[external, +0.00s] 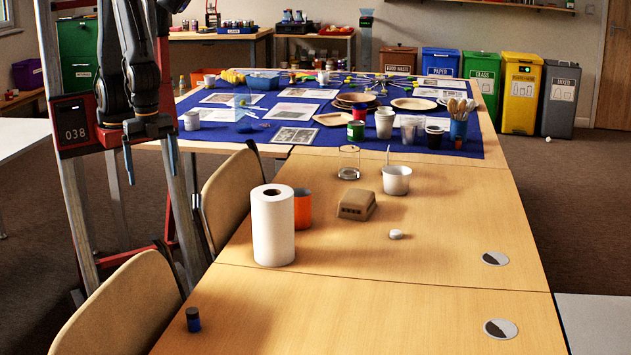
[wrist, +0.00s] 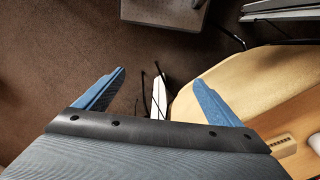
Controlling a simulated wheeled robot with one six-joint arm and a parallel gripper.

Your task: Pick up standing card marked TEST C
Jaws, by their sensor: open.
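I cannot make out a standing card marked TEST C in either view. Several printed sheets lie flat on the blue cloth (external: 465,147) of the far table, too small to read. My gripper (external: 150,163) hangs at the left in the external view, beside the tables and over the floor. In the wrist view my gripper (wrist: 160,80) shows its two blue fingers wide apart with nothing between them. The wrist view looks down at dark carpet and a chair.
Wooden chairs (external: 226,190) stand between my arm and the near tables. A paper towel roll (external: 272,230), orange cup (external: 303,208), brown box (external: 357,204), white pot (external: 397,180) and glass (external: 348,163) stand on the tabletop.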

